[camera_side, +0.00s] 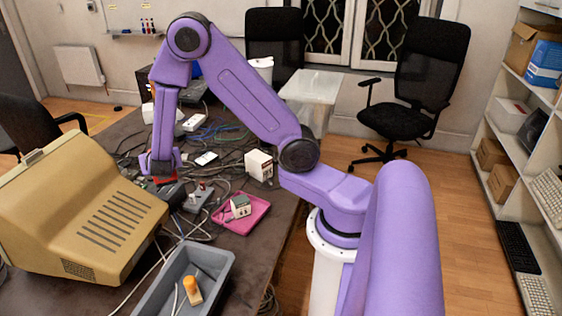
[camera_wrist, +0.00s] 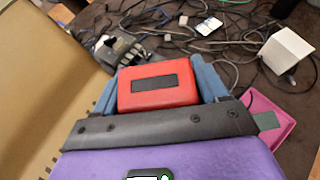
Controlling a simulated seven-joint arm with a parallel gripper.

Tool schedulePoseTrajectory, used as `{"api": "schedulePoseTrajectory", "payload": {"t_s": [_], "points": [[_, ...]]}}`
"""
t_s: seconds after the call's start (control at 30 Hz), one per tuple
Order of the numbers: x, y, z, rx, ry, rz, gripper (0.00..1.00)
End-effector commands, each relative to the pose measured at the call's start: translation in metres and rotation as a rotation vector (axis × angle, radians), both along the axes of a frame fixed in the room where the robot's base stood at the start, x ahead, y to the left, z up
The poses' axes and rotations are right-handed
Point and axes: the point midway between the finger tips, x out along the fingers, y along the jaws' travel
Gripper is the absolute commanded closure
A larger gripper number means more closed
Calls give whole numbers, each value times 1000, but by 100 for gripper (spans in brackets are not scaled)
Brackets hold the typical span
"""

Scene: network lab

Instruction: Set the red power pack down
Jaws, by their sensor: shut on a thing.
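The red power pack (camera_wrist: 157,97) is a red box with a dark panel on its face. In the wrist view it sits between the two blue fingers of my gripper (camera_wrist: 158,82), one finger against each side. My gripper (camera_side: 162,166) is shut on it. In the side view my gripper points down over the cluttered table beside the beige monitor, and only a little red of the pack (camera_side: 163,180) shows beneath the fingers. The underside of the pack is hidden, so I cannot tell whether it touches anything below.
The beige monitor (camera_side: 85,215) stands close on the left. A pink tray (camera_side: 241,212) holding a small item, a white box (camera_side: 259,165) and a grey bin (camera_side: 218,262) stand to the right and front.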

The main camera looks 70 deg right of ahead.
Motion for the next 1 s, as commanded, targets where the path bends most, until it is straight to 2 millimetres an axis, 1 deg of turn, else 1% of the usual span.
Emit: {"api": "schedulePoseTrajectory", "payload": {"t_s": [0.03,0.07,0.1,0.17,0.2,0.27,0.3,0.37,0.4,0.47,0.5,0.57,0.6,0.67,0.7,0.8,0.9,1.0], "points": [[-4,-25,1,0,-3,-77,74],[-6,-39,0,-1,-3,-118,74],[-11,-56,0,1,-3,-175,74],[-20,-83,0,-1,-4,-261,74],[-26,-100,1,-1,-3,-317,74],[-38,-125,0,-1,-2,-403,74],[-46,-142,0,0,-2,-460,74],[-60,-166,0,1,-3,-548,74],[-70,-181,0,1,-2,-607,74],[-87,-203,0,2,-1,-695,74],[-99,-217,0,2,-1,-753,74],[-118,-237,0,3,0,-843,74],[-132,-250,0,4,2,-903,74],[-152,-267,-1,6,4,-992,74],[-167,-278,-1,9,4,-1052,74],[-201,-299,-2,11,6,-1187,74],[-230,-313,-2,14,9,-1296,74],[-253,-323,-3,18,11,-1383,74]]}}
